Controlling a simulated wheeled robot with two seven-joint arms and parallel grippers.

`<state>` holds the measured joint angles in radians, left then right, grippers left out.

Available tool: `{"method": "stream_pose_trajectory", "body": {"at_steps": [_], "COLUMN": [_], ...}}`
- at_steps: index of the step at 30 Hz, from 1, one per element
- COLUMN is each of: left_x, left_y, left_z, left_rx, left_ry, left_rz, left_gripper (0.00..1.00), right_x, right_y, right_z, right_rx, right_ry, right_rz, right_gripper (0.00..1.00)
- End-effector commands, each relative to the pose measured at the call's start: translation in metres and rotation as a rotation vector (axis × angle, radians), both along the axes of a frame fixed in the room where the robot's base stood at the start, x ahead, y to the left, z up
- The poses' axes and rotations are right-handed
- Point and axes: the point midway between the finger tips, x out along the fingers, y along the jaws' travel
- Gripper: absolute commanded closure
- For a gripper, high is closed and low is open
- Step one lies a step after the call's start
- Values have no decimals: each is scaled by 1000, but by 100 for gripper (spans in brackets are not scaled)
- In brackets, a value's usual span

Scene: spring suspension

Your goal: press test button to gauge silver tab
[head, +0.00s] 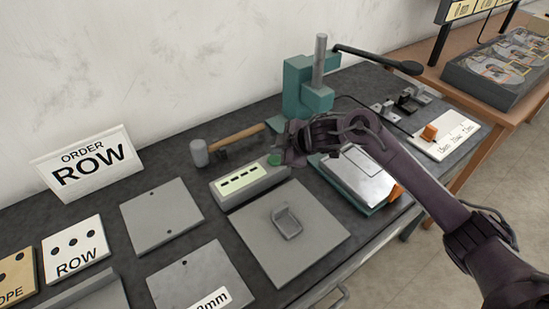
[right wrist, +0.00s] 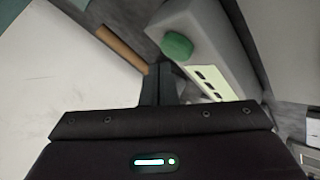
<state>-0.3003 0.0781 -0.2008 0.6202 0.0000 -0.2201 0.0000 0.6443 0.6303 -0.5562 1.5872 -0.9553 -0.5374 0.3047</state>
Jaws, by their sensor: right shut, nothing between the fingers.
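The test box is a grey gauge unit (head: 236,188) with a pale display showing several dark bars, standing in the middle of the bench. Its green button (head: 273,159) is at the right end, and it also shows in the right wrist view (right wrist: 177,46). The silver tab (head: 287,222) lies on a grey square plate in front of the box. My right gripper (head: 287,156) is shut and empty, right beside the green button; I cannot tell whether it touches it. In the right wrist view the shut fingers (right wrist: 157,82) appear apart from the button. My left gripper is out of view.
A teal press (head: 303,88) with a long black lever stands behind my right arm. A hammer (head: 225,144) lies behind the gauge box. Flat grey plates (head: 161,215) and an ORDER ROW sign (head: 87,163) are at the left. A white card with an orange block (head: 429,132) lies at the right.

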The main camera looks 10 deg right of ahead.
Motion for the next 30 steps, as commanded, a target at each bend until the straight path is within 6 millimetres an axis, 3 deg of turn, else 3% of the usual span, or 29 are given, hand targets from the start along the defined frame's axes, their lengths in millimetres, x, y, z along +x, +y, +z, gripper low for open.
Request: {"method": "stream_pose_trajectory", "body": {"at_steps": [30], "left_x": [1], "left_y": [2], "left_z": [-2], "left_rx": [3], "left_ry": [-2], "left_rz": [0], "left_gripper": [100], "right_x": [0], "right_y": [0], "right_z": [-8], "right_rx": [0], "right_ry": [0], "right_rz": [0], "right_gripper": [100]}}
